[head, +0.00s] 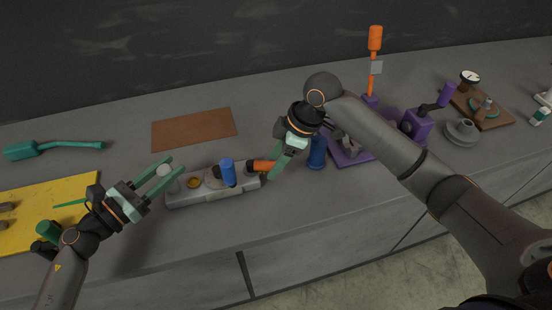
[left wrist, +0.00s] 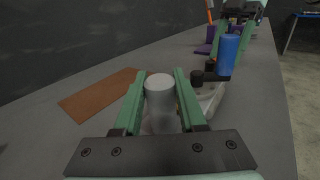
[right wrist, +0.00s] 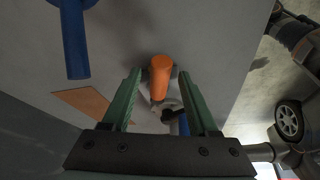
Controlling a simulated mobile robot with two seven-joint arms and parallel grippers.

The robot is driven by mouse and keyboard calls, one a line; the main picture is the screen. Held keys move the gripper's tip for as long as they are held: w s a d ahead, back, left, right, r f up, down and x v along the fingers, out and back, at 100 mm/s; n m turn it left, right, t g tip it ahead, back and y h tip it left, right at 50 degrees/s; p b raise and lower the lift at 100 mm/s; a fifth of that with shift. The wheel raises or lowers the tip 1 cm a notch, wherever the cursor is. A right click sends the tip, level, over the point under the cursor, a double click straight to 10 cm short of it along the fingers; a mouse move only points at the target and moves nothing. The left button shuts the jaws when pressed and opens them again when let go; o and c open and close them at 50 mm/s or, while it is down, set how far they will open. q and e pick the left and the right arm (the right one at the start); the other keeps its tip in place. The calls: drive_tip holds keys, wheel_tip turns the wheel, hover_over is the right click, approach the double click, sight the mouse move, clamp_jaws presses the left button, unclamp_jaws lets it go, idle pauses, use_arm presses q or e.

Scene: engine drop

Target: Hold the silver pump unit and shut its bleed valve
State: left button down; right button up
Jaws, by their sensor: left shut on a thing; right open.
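The silver pump unit (head: 215,197) is a long grey body on the bench. It carries a blue cylinder (head: 229,172), a brass-coloured ring (head: 193,182) and an orange handle (head: 263,166) at its right end. My left gripper (head: 172,170) is shut on a pale grey cylinder at the unit's left end; this cylinder (left wrist: 160,100) fills the gap between the fingers in the left wrist view. My right gripper (head: 275,167) is open at the orange handle. In the right wrist view the handle (right wrist: 160,75) lies between the open fingertips. I cannot tell which part is the bleed valve.
A brown mat (head: 194,129) lies behind the unit. A yellow mat (head: 60,205) and a teal scoop (head: 45,149) are at left. A blue cylinder (head: 317,152) and a purple tray (head: 345,158) stand just right of my right gripper. The bench's front edge runs close before the unit.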

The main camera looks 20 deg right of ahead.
clamp_jaws()
idle(0.3)
idle(1.1)
